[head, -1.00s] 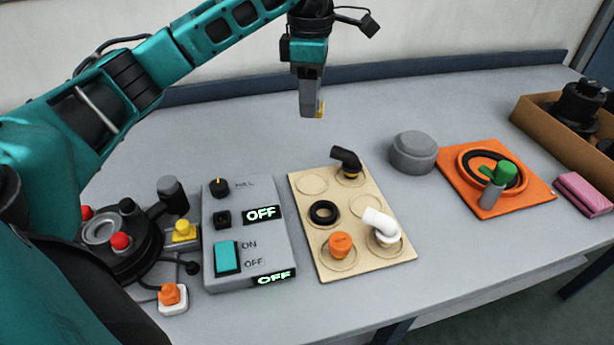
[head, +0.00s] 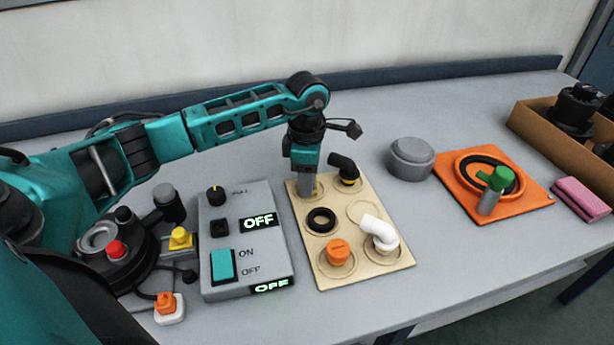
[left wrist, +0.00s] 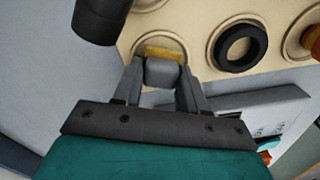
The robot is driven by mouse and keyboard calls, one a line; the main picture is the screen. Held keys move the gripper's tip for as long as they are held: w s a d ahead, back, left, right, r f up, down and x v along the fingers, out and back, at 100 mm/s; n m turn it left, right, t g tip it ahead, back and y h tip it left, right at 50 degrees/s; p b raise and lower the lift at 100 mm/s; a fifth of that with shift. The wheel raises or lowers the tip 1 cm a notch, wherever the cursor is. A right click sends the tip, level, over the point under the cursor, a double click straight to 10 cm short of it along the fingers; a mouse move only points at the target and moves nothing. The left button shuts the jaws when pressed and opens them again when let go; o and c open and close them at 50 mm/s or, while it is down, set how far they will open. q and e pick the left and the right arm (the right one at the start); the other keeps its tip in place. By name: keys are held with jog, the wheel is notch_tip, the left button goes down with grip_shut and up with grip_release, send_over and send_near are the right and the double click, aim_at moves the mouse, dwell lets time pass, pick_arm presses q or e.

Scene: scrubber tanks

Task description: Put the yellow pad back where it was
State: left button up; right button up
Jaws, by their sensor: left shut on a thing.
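The yellow pad (left wrist: 162,53) shows in the left wrist view as a yellow strip at the fingertips, beyond a grey block between the fingers. My left gripper (left wrist: 160,75) is shut on it. In the head view, the left gripper (head: 307,188) points down at the back-left ring of the tan board (head: 365,275). In the wrist view the yellow strip lies over that round recess (left wrist: 158,40). I cannot tell whether it touches the board. The gripper hides most of the pad in the head view. My right gripper is not in view.
The board also holds a black elbow (head: 345,168), a black ring (head: 321,220), an orange cap (head: 338,251) and a white elbow (head: 380,232). The grey switch box (head: 246,240) stands to its left. A grey round lid (head: 411,158) and an orange plate (head: 525,200) lie right.

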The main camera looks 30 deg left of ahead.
pick_arm(q)
jog(key=shift+f, duration=0.2)
jog(key=o, duration=0.9)
jog(key=shift+o, duration=0.2)
jog(key=shift+r, duration=0.1)
notch_tip(320, 180, up, 12)
dwell(0.4)
